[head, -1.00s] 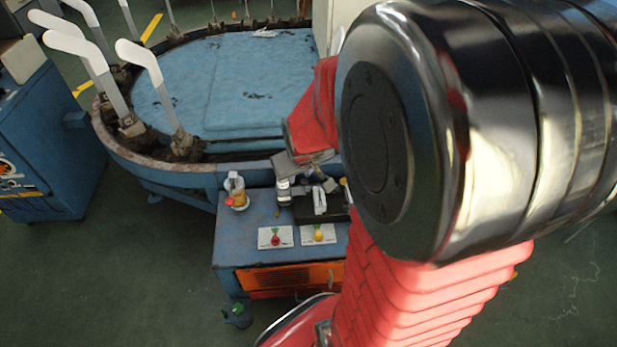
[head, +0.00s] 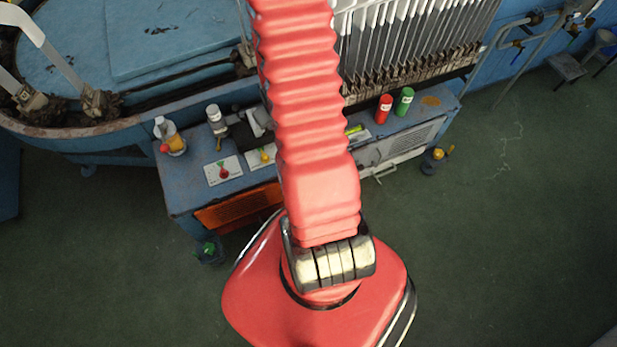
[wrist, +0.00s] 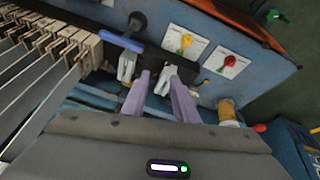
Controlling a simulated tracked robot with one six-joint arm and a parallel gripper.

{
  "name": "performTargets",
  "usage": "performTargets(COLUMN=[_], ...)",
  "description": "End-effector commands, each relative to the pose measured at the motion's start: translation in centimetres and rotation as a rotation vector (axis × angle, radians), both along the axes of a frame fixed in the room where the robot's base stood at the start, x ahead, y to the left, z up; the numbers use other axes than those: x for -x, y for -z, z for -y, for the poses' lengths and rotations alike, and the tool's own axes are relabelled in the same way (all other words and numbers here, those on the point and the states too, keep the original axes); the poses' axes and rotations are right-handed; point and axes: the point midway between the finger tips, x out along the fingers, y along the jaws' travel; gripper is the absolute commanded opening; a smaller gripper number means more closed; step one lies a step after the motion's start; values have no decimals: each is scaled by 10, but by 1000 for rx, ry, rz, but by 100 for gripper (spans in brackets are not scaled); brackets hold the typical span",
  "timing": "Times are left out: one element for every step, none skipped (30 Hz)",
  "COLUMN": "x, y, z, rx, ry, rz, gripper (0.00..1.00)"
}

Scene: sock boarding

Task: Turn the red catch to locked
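The red catch (head: 223,172) sits on a white plate on the blue bench top, at the left part of the bench in the head view. It also shows in the wrist view (wrist: 229,61), upper right. Its labels are too small to read. A yellow catch (head: 264,157) on a similar plate is beside it, partly near my arm. My gripper (wrist: 160,77) has its two lilac fingers apart, with pale grey pieces at or just past their tips. I cannot tell whether those belong to it. The red catch is apart from the fingers, to their upper right.
A bottle with an orange-red part (head: 172,140) stands at the bench's left end. Red (head: 384,108) and green (head: 404,102) cylinders stand to the right. A blue-handled lever (wrist: 120,41) is near the fingers. Pale metal fittings fill the wrist view's left.

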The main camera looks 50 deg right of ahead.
Motion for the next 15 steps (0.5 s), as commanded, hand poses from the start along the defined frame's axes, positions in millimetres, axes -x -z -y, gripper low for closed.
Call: performTargets(x=[7, 10, 14, 17, 21, 25, 29, 32, 37, 40, 44, 49, 53, 56, 62], y=[13, 19, 28, 34, 41, 49, 55, 62, 70, 76, 83, 91, 97, 103, 111], z=[4, 6, 9, 11, 12, 14, 16, 17, 19, 20, 21, 22, 23, 24, 24], rx=[-7, -9, -12, -12, -15, -17, -19, -21, -24, -26, -29, -32, -34, -36, -39], ry=[11, 14, 20, 23, 27, 33, 36, 41, 47, 51, 55, 61, 66, 69, 76], rz=[-6, -5, -6, -6, -7, -6, -6, -6, -5, -4, -4, -3, -2, -1, 0], gripper=[27, 27, 27, 27, 27, 27, 27, 27, 27, 27, 27, 27, 27, 27, 27])
